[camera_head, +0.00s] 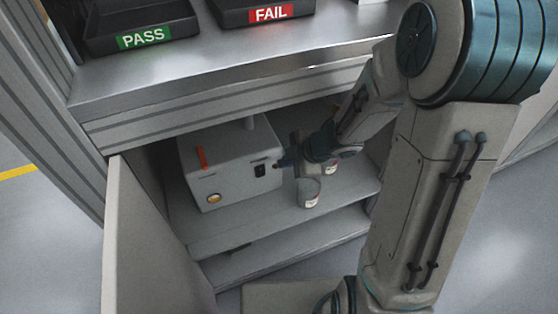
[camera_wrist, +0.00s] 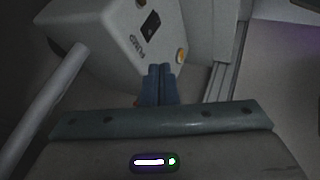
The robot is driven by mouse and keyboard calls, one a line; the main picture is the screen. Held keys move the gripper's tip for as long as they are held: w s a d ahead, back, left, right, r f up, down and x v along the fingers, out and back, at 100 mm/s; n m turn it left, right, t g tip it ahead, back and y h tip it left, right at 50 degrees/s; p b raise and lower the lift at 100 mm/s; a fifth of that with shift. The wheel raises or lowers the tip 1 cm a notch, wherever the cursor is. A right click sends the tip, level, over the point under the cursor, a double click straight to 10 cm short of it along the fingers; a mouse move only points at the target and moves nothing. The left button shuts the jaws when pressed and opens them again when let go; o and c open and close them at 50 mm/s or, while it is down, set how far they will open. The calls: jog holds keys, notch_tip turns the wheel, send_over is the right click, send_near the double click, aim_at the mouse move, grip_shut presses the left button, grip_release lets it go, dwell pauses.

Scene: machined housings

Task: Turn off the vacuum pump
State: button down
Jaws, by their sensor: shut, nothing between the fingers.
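The vacuum pump (camera_head: 222,168) is a pale grey box on a shelf inside the open cabinet under the bench. In the head view its front carries a red bar and a yellow round button, and its right side has a dark switch (camera_head: 260,171). In the wrist view the pump (camera_wrist: 100,35) shows a PUMP label beside the dark switch (camera_wrist: 150,25). My gripper (camera_head: 277,163) is shut and empty, just right of the switch. Its fingertips show in the wrist view (camera_wrist: 160,70) below the label. I cannot tell whether they touch the pump.
Small pale containers (camera_head: 309,193) stand on the shelf beneath my gripper. The cabinet door (camera_head: 130,235) is open at the left. The bench edge (camera_head: 230,90) lies above the opening. PASS (camera_head: 145,38) and FAIL (camera_head: 268,14) trays sit on top. A pale pipe (camera_wrist: 45,105) is close at left.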

jog(key=shift+s+d+r, duration=0.1)
jog(key=shift+d+r, duration=0.25)
jog(key=shift+r, duration=0.2)
jog(key=w+d+r+m+t+h, duration=0.3)
jog(key=d+m+h, duration=0.3)
jog(key=d, duration=0.2)
jog(key=s+d+r+m+g+h+p, duration=0.2)
jog(key=s+d+r+m+h+p, duration=0.4)
jog(key=r, duration=0.3)
jog(key=s+a+r+m+y+p, duration=0.1)
jog(key=s+r+m+p, duration=0.2)
jog(key=r, duration=0.4)
jog(key=s+a+r+m+g+y+p, duration=0.1)
jog(key=s+a+r+m+y+p, duration=0.1)
jog(key=s+r+p, duration=0.3)
jog(key=s+a+r+m+g+y+p, duration=0.1)
jog(key=s+r+m+y+p, duration=0.1)
jog(key=r+p, duration=0.6)
notch_tip(320, 180, up, 3)
jog(key=shift+s+a+r+m, duration=0.25)
jog(key=shift+s+m, duration=0.55)
jog(key=shift+s, duration=0.2)
